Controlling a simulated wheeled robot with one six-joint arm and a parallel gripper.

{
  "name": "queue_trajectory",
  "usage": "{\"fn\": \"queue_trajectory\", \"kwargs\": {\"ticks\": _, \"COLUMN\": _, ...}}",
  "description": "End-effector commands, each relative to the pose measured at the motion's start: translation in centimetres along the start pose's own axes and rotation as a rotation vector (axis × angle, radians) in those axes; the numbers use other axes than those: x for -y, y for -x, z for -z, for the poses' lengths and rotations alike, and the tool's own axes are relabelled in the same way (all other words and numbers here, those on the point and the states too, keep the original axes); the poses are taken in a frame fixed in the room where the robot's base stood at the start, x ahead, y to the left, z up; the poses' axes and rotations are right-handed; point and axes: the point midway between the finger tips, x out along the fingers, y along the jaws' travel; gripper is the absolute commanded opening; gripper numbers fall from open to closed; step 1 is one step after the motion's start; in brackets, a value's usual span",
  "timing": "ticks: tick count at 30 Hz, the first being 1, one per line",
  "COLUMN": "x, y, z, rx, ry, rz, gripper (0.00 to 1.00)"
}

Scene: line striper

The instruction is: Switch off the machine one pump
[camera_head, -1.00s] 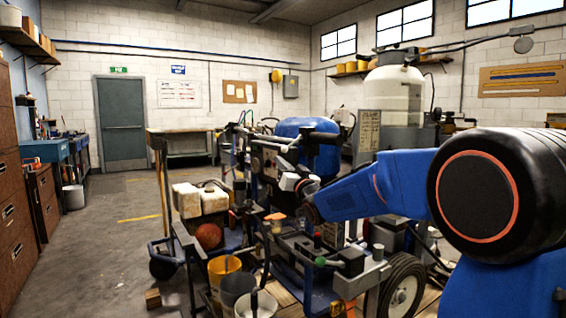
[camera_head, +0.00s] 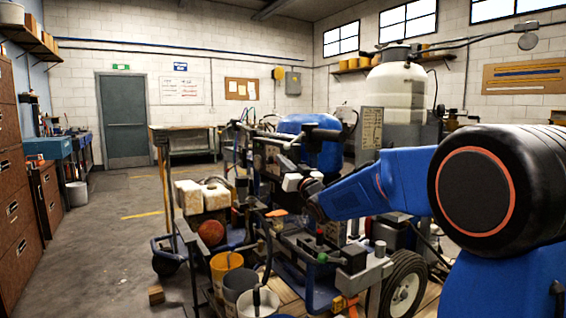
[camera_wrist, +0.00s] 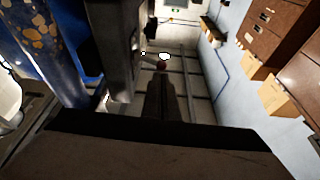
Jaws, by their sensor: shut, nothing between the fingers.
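The line striper (camera_head: 312,285) is a blue and grey wheeled machine just in front of me. It has a blue tank (camera_head: 320,150), black-gripped handlebars and a control area partly hidden behind my arm. A green knob (camera_head: 322,258) and a red-topped part (camera_head: 319,236) show low on it. I cannot make out which part switches the pump. My gripper (camera_head: 292,182) is at the end of my blue arm, near the handlebars; contact is unclear. In the wrist view my gripper (camera_wrist: 160,92) is shut and empty, with a small dark reddish round part (camera_wrist: 161,65) beyond its tip.
Brown cabinets (camera_head: 14,200) line the left wall. The floor on the left (camera_head: 115,245) is open.

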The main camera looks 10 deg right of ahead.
Motion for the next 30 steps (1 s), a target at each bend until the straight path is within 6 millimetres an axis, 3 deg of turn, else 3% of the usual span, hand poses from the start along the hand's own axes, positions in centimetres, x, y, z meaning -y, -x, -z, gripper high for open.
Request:
{"fn": "queue_trajectory", "kwargs": {"ticks": 18, "x": 0.3, "y": 0.7, "z": -2.2, "rx": 0.002, "ry": 0.481, "rz": 0.165, "gripper": 0.0}}
{"fn": "queue_trajectory", "kwargs": {"ticks": 30, "x": 1.0, "y": 0.4, "z": -1.5, "rx": 0.0, "ry": 0.479, "rz": 0.165, "gripper": 0.0}}
